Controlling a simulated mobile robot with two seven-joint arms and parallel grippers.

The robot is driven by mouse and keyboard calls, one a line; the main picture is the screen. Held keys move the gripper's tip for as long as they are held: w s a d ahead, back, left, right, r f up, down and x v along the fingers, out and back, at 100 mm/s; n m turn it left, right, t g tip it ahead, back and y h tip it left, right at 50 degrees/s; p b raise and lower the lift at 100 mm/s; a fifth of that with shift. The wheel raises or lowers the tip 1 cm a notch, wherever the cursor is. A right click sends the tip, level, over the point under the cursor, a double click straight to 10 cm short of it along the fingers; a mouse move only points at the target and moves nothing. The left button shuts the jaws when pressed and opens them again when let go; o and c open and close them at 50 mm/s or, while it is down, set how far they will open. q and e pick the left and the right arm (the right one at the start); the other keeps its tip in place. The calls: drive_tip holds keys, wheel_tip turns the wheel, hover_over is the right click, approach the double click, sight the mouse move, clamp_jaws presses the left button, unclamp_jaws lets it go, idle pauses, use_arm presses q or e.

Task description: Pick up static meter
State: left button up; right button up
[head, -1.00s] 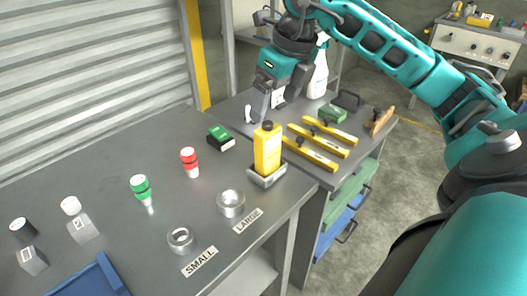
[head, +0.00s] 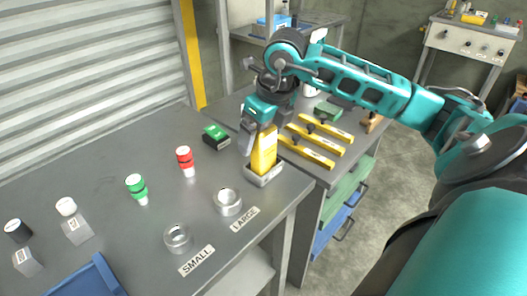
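The static meter looks to be the yellow upright device (head: 263,151) in a grey holder (head: 264,177) at the right edge of the dark bench, in the head view. My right gripper (head: 262,135) is at its upper part, pointing down. One finger lies along the meter's left side. The other finger is mostly hidden, so I cannot tell whether the fingers press on the meter. The meter's top is covered by the gripper, and its lower end sits in the holder. My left gripper is not in view.
Two metal rings (head: 228,201) stand by the SMALL and LARGE labels in front. Yellow bars (head: 306,152) lie on the bench behind.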

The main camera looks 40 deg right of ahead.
drive_tip(key=c, duration=1.5)
